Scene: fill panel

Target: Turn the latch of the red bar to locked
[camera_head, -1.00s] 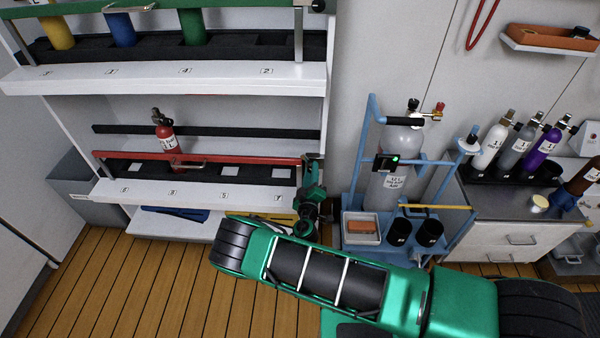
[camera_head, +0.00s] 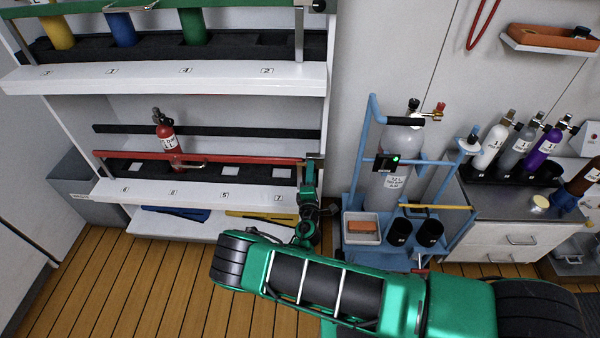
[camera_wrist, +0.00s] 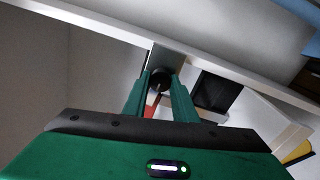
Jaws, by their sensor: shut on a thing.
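The red bar (camera_head: 235,160) runs across the front of the lower shelf. A red cylinder (camera_head: 168,143) stands behind it. My gripper (camera_head: 311,172) is at the bar's right end, where it mostly covers the latch. In the wrist view my gripper (camera_wrist: 160,88) has its two green fingers closed around the dark round latch knob (camera_wrist: 160,77). A small piece of the red bar (camera_wrist: 149,108) shows beside the left finger. The way the latch points cannot be made out.
The upper shelf has a green bar (camera_head: 245,8) with several cylinders behind it. A blue trolley (camera_head: 371,110) with a grey cylinder (camera_head: 388,165) stands close to the right of my gripper. The shelf's white side post (camera_head: 329,95) is just above it.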

